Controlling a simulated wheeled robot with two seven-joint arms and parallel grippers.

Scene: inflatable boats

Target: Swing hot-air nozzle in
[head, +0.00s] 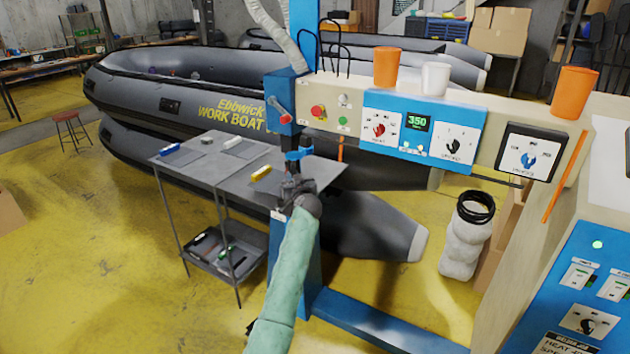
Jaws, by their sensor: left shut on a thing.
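My left arm comes up from the bottom in a pale green sleeve. Its dark left gripper (296,182) is at the front of the blue machine column, just under a blue handle-like part (298,154). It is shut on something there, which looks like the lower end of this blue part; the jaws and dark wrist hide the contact. A blue head block (285,92) with a white corrugated hose (283,30) and a red-tipped lever (280,112) sits above. I cannot clearly make out the hot-air nozzle itself. My right gripper is not in view.
A beige control panel (468,118) with knobs and a display reading 350 extends right, with cups on top. A grey side table (215,172) stands left of the column. Grey inflatable boats (180,85) lie behind.

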